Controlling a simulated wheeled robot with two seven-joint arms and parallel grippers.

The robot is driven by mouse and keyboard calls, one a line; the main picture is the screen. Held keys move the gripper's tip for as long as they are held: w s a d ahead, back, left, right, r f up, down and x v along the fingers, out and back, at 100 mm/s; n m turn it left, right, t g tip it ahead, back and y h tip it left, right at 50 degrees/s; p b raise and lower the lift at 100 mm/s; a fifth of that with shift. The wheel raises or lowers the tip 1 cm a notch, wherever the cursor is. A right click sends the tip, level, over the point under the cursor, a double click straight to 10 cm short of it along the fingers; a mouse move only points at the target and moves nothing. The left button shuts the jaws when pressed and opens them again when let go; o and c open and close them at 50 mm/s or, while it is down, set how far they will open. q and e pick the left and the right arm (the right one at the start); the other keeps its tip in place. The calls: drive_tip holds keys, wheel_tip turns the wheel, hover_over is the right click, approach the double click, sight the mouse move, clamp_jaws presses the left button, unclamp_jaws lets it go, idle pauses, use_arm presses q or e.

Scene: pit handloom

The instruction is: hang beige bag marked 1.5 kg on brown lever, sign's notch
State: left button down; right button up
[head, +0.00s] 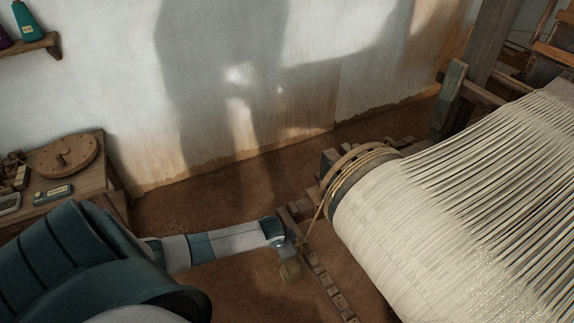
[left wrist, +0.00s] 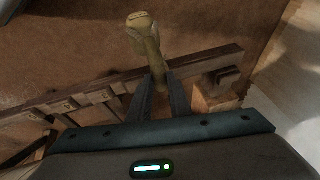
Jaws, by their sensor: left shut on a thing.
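The beige bag (head: 291,271) hangs below my left gripper (head: 289,243) in the head view. In the left wrist view my left gripper (left wrist: 158,82) is shut on the narrow part of the bag (left wrist: 145,40), whose wider end points away; its weight mark is too small to read. The brown lever (left wrist: 205,62) crosses behind the fingers, with small marked plates and notches along its left part. In the head view the lever (head: 326,281) runs toward the lower edge, beside the bag. I cannot tell whether bag and lever touch. My right gripper is not in view. No sign is readable.
The warp beam (head: 375,205) with cream threads and a rope-wound wheel (head: 350,165) stands right of the gripper. A wooden table (head: 90,180) with a round wooden disc (head: 65,156) is at the left. The brown floor between them is mostly clear.

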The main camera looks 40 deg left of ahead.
sight(300, 243)
use_arm(q)
drive_tip(key=shift+w+d+b, duration=0.3)
drive_tip(key=shift+w+b, duration=0.1)
drive_tip(key=shift+w, duration=0.35)
drive_tip(key=shift+w+d+b, duration=0.25)
drive_tip(key=shift+w+b, duration=0.15)
drive_tip(key=shift+w, duration=0.35)
drive_tip(key=shift+w+d+b, duration=0.35)
drive_tip(key=shift+w+b, duration=0.2)
drive_tip(key=shift+w, duration=0.25)
drive_tip(key=shift+w+d+b, duration=0.35)
drive_tip(key=shift+w+b, duration=0.2)
drive_tip(key=shift+w, duration=0.25)
drive_tip(key=shift+f+b, duration=0.4)
drive_tip(key=shift+f, duration=0.3)
drive_tip(key=shift+f, duration=0.15)
drive_tip(key=shift+s+f, duration=0.1)
drive_tip(key=shift+f, duration=0.05)
